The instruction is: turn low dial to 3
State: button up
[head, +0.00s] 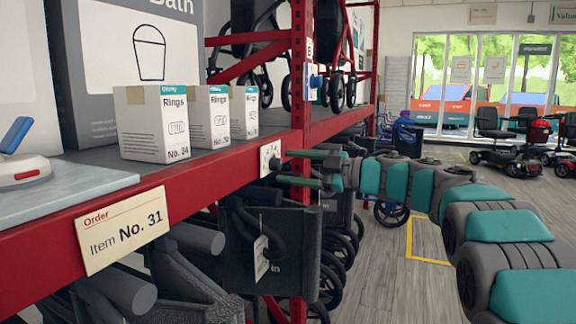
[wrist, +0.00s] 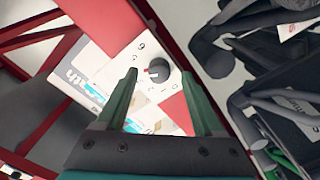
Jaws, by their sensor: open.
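The low dial (head: 270,159) is a white plate with a dark knob, on the red shelf edge. In the wrist view its round grey knob (wrist: 160,70) has a red mark on the left side; the printed numbers are small and tilted, so I cannot tell the exact setting. My gripper (head: 281,166) is open, its two green fingers pointing at the dial from the right. In the wrist view the fingertips of my gripper (wrist: 159,77) lie on either side of the knob, with gaps visible; I cannot tell how deep they reach around it.
A second dial (head: 313,80) sits higher on the red post. White Rings boxes (head: 155,124) stand on the shelf, and an order card (head: 124,229) hangs on its edge. Folded wheelchairs (head: 265,250) are below. Open floor (head: 385,270) lies to the right.

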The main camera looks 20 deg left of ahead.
jog(key=shift+w+a, duration=0.1)
jog(key=shift+a, duration=0.55)
grip_shut()
